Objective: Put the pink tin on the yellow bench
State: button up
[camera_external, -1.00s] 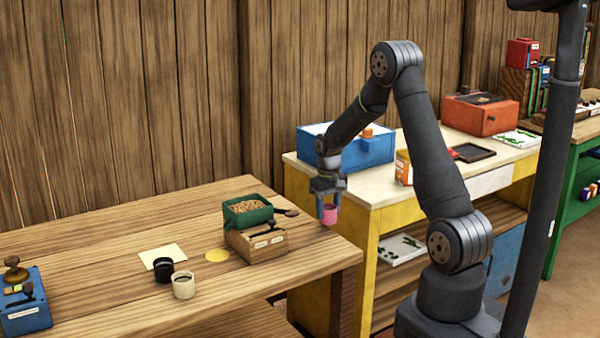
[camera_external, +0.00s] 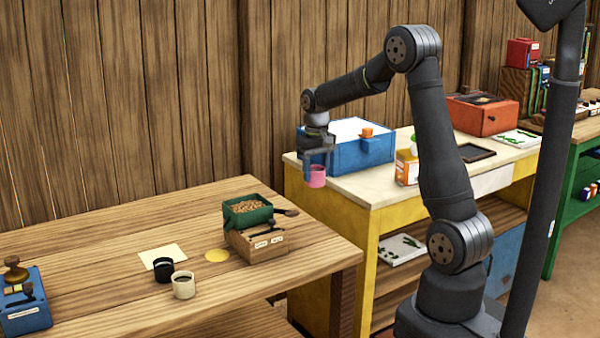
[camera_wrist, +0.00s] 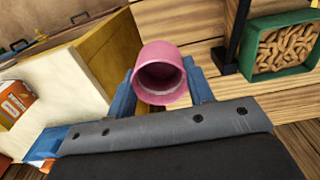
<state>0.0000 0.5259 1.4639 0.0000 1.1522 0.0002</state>
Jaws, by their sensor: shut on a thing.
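The pink tin (camera_external: 317,176) is held in my gripper (camera_external: 314,170), which is shut on it. In the external view it hangs in the air in front of the blue box, near the left edge of the yellow bench (camera_external: 345,205). In the wrist view the pink tin (camera_wrist: 160,72) sits between my blue fingers, and its open, empty-looking mouth faces the camera. The pale top of the yellow bench (camera_wrist: 62,85) shows at left in the wrist view. I cannot tell whether the tin is fully over the bench top.
On the bench stand a blue box (camera_external: 360,152), an orange-and-white carton (camera_external: 406,168), a dark tray (camera_external: 475,153) and a red box (camera_external: 482,116). The wooden table (camera_external: 110,230) at left holds a green bin of pellets (camera_external: 248,211), a black cup (camera_external: 163,269) and a white cup (camera_external: 184,286).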

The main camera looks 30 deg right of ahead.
jog(key=a+n, duration=0.3)
jog(key=a, duration=0.1)
jog(key=s+a+n, duration=0.1)
jog(key=a+n, duration=0.2)
jog(key=a, duration=0.1)
jog(key=a+n, duration=0.3)
jog(key=a, duration=0.1)
jog(key=shift+s+a+r+n, duration=0.1)
jog(key=shift+s+r+n, duration=0.1)
jog(key=shift+s+n, duration=0.2)
jog(key=s+a+n, duration=0.3)
jog(key=a+n, duration=0.3)
jog(key=a, duration=0.1)
jog(key=s+a+n, duration=0.3)
jog(key=a+n, duration=0.3)
jog(key=shift+n, duration=0.4)
jog(key=f, duration=0.5)
jog(key=shift+a, duration=0.4)
jog(key=shift+a, duration=0.1)
jog(key=a+f, duration=0.2)
jog(key=a, duration=0.1)
jog(key=s+a+f, duration=0.1)
jog(key=a+f, duration=0.1)
jog(key=a, duration=0.2)
jog(key=a+f, duration=0.3)
jog(key=a, duration=0.1)
jog(key=shift+s+a, duration=0.1)
jog(key=shift+s, duration=0.15)
jog(key=shift+f, duration=1.8)
jog(key=shift+f, duration=0.2)
